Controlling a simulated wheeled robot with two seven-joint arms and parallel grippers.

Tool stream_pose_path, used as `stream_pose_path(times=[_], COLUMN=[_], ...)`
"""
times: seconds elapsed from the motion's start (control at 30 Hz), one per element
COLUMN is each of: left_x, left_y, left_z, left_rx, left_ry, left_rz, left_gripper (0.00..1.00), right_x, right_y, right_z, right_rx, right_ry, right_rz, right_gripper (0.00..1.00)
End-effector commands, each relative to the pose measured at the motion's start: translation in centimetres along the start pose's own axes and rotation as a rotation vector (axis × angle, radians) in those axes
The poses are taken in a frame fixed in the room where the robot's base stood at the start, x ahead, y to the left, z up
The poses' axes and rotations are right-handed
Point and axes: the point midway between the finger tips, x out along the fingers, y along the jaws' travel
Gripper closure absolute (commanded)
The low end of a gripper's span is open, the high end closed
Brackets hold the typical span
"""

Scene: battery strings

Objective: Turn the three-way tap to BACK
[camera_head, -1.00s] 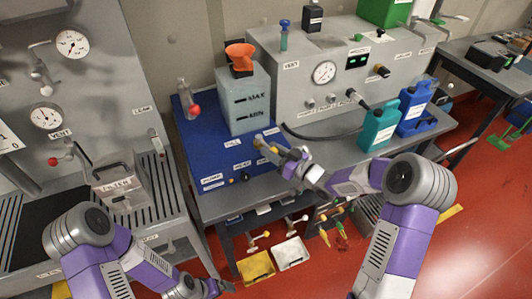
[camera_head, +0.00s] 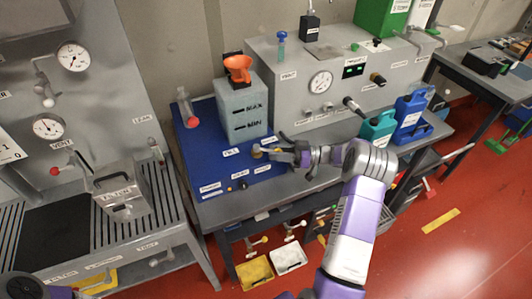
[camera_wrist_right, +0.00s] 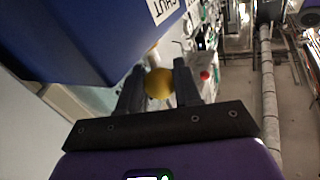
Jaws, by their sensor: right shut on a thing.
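The three-way tap appears as a round yellow knob (camera_head: 257,151) at the foot of the grey tank (camera_head: 243,108), on the blue board. Labels stand around it; one to its left reads FILL. My right gripper (camera_head: 276,150) reaches it from the right and is shut on the knob. In the right wrist view the yellow ball-shaped knob (camera_wrist_right: 159,84) sits between the two dark fingers. The fingers hide part of the tap, and I cannot read which label it points to. My left gripper is out of view; only part of the left arm shows at the lower left corner.
The blue board (camera_head: 200,150) also carries a flask with a red ball (camera_head: 190,110). A grey console (camera_head: 290,80) stands behind. Teal (camera_head: 378,130) and blue (camera_head: 412,115) jugs stand right of my right forearm.

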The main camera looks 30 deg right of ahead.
Motion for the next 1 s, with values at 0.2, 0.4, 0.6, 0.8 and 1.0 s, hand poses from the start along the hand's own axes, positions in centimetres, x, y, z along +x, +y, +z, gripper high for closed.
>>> stream_pose_path(times=[0.2, 0.4, 0.6, 0.8, 1.0], left_x=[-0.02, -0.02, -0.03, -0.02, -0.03], left_y=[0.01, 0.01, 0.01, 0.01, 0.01], left_z=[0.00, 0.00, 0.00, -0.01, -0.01], left_rx=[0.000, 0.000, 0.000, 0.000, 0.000], left_ry=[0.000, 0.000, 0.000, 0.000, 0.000], left_rz=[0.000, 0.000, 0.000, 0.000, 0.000], left_gripper=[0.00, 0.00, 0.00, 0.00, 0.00], right_x=[-0.49, -0.38, -0.36, -0.36, -0.82], right_y=[0.18, 0.19, 0.19, 0.15, 0.17], right_z=[-0.26, -0.31, -0.30, -0.18, -0.12], right_rx=[-0.003, -0.005, -0.005, -0.003, -0.002], right_ry=[0.004, 0.004, 0.003, 0.002, 0.001], right_rz=[-0.006, -0.007, -0.006, -0.007, -0.006], right_gripper=[1.00, 1.00, 0.50, 0.42, 0.42])
